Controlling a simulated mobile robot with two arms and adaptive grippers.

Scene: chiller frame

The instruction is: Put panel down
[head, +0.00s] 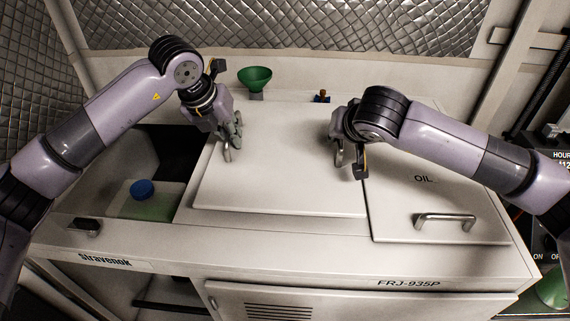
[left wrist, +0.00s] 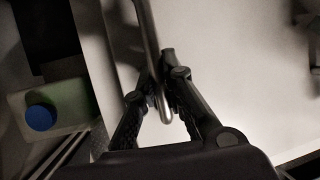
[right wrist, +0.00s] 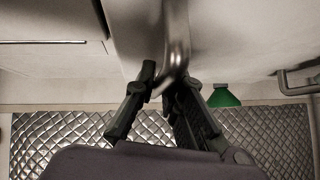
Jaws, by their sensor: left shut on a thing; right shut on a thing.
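The white panel (head: 280,170) lies over the middle of the chiller's top, beside the open compartment at left. Whether it rests on the top or is slightly raised, I cannot tell. My left gripper (head: 229,146) is shut on the panel's left metal handle, which also shows between the fingers in the left wrist view (left wrist: 153,60). My right gripper (head: 347,160) is shut on the panel's right handle, seen as a curved metal bar in the right wrist view (right wrist: 176,40). My right arm partly hides that handle in the head view.
The open compartment (head: 115,170) at left holds a green container with a blue cap (head: 142,189). The OIL lid (head: 430,200) with its handle (head: 445,220) is at right. A green funnel (head: 255,78) stands behind the panel. A quilted wall closes the back.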

